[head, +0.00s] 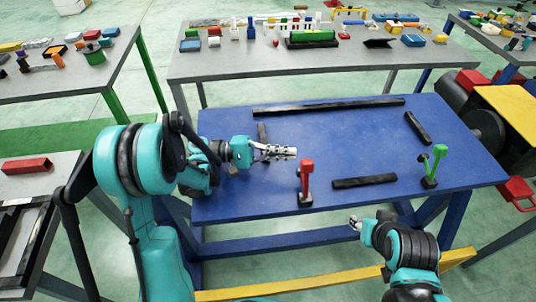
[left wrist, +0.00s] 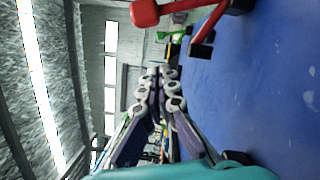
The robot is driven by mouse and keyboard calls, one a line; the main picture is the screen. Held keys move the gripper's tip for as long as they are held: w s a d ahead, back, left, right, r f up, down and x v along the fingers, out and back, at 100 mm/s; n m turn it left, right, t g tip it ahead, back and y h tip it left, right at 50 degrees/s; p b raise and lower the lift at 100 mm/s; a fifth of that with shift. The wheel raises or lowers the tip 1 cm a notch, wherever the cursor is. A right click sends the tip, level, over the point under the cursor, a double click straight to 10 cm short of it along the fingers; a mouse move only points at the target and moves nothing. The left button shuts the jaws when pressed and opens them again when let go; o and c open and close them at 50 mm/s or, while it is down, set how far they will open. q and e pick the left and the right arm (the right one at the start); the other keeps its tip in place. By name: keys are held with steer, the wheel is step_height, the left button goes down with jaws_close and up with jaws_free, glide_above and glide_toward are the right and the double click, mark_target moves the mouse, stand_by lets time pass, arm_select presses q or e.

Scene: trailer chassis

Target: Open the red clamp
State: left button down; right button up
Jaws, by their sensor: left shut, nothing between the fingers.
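The red clamp (head: 306,176) stands near the front edge of the blue table, with its red handle upright and a dark base. Its red handle also shows in the left wrist view (left wrist: 146,13), at the top edge and partly cut off. My left gripper (head: 294,153) is above the table, just behind and left of the clamp's handle, apart from it. Its fingers are together and empty, as the left wrist view also shows (left wrist: 160,72). My right gripper (head: 354,221) is in front of the table, below and right of the clamp; its finger gap is too small to judge.
A green clamp (head: 436,166) stands at the right of the blue table (head: 350,140). Dark bars lie on it: a long one (head: 330,107) at the back, a short one (head: 364,181) beside the red clamp. The table's middle is clear. A grey table (head: 240,68) stands behind.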

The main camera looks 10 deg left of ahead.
mark_target(306, 180)
arm_select(q)
steer(key=s, duration=0.1)
steer(key=s+d+r, duration=0.1)
steer(key=s+d, duration=0.1)
steer(key=shift+s+d+r+b, duration=0.15)
steer(key=shift+s+r+b, duration=0.1)
steer(key=shift+b, duration=0.15)
arm_select(e)
steer(key=shift+f, duration=0.55)
arm_select(q)
steer(key=shift+d, duration=0.1)
